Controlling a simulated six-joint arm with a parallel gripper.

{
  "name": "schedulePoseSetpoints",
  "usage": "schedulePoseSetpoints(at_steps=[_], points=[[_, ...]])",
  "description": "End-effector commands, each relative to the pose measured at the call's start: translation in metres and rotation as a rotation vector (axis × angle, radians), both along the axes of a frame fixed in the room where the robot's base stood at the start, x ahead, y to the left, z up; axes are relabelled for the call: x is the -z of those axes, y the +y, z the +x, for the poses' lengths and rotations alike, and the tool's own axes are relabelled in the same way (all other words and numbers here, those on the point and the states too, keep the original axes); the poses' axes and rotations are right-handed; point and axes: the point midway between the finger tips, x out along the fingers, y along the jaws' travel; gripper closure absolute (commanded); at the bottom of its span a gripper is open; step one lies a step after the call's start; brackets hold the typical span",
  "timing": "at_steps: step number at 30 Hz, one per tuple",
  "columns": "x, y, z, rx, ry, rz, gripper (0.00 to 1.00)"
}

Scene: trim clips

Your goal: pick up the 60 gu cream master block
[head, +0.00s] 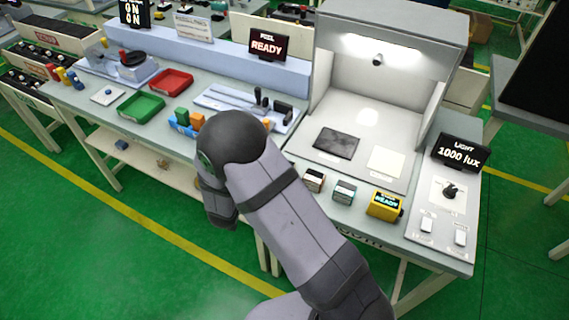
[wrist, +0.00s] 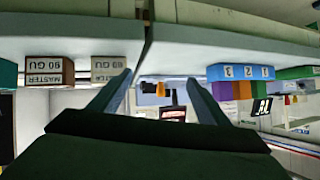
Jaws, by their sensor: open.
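The cream master block (wrist: 112,70) shows in the wrist view, where the picture is upside down. Its label is small and inverted, and seems to read 60 GU. It sits at the table edge, just left of my left fingertip and partly overlapped by it. My gripper (wrist: 160,88) is open, with nothing between its fingers. A brown-sided block marked MASTER 90 GU (wrist: 50,80) is further left; it seems to be the brown-sided block (head: 314,180) in the head view. My arm hides the gripper and the cream block in the head view.
A teal block (head: 344,190) and a yellow READY meter (head: 384,205) stand along the bench front. A blue rack numbered 1, 2, 3 (wrist: 240,72) with coloured blocks is right of my gripper in the wrist view. A light booth (head: 425,112) stands behind. Green (head: 141,106) and red (head: 171,81) trays are left.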

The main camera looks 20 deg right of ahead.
Motion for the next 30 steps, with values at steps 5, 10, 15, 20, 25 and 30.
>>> schedulePoseSetpoints(at_steps=[5,10,15,20,25,30], points=[[-0.003,-0.03,-0.019,0.129,-0.058,-0.159,0.3],[-0.006,-0.051,-0.037,0.205,-0.07,-0.265,0.3],[-0.007,-0.057,-0.043,0.227,-0.071,-0.299,0.3],[-0.006,-0.062,-0.038,0.228,-0.069,-0.299,0.3],[-0.002,-0.071,-0.03,0.227,-0.069,-0.297,0.3],[-0.001,-0.072,-0.027,0.226,-0.071,-0.296,0.3]])
